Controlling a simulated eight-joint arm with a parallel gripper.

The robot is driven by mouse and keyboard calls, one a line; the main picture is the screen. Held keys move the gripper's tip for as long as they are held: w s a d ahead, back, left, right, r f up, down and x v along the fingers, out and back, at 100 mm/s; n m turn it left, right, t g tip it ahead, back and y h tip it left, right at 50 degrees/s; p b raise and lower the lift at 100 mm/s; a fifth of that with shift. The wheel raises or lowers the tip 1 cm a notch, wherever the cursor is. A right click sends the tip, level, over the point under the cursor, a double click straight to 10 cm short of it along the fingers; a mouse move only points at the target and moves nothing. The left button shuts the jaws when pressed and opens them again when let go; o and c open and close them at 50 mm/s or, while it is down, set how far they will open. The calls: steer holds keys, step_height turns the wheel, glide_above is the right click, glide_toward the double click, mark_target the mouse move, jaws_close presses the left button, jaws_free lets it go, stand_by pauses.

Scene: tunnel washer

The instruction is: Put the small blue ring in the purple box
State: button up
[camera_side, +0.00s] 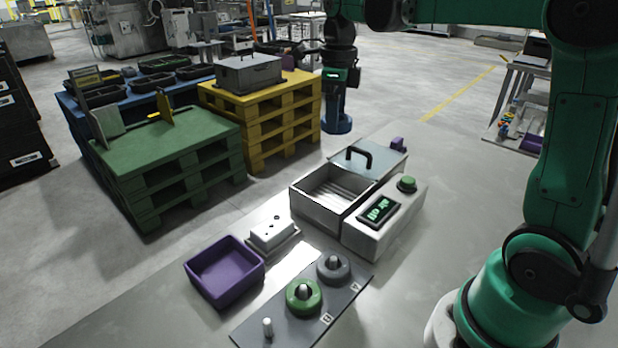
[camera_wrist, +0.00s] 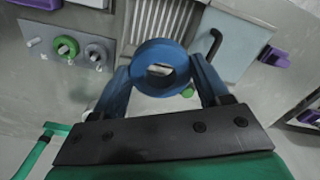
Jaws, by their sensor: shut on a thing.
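The small blue ring (camera_wrist: 160,46) is held between the two blue fingers of my gripper (camera_wrist: 162,70) in the wrist view, its hole facing the camera. In the side view my gripper (camera_side: 337,115) points down behind the machine, with the blue ring (camera_side: 338,127) at its tips, well away from the purple box. The purple box (camera_side: 225,270) is an open, empty-looking tray on the table's left part.
A grey board (camera_side: 262,325) carries a green ring (camera_side: 303,297), a grey ring (camera_side: 333,267) and a bare peg. A white block (camera_side: 272,233) sits by the purple box. The washer (camera_side: 365,230) has an open tub and a raised handle. Pallets (camera_side: 165,160) stand behind left.

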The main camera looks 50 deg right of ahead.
steer(key=w+a+f+n, duration=0.2)
steer(key=w+a+n, duration=0.25)
steer(key=a, duration=0.55)
steer(key=s+a+f+n, duration=0.1)
steer(key=a+f+n, duration=0.25)
steer(key=a, duration=0.35)
steer(key=s+a+f+n, duration=0.1)
steer(key=a+f+n, duration=0.25)
steer(key=a, duration=0.45)
steer(key=shift+n, duration=0.25)
steer(key=shift+s+d+f, duration=0.1)
steer(key=shift+f, duration=1.1)
steer(key=shift+d+f, duration=0.1)
steer(key=shift+f, duration=1.1)
steer(key=shift+f, duration=0.2)
steer(key=o, duration=1.4)
steer(key=shift+c, duration=0.2)
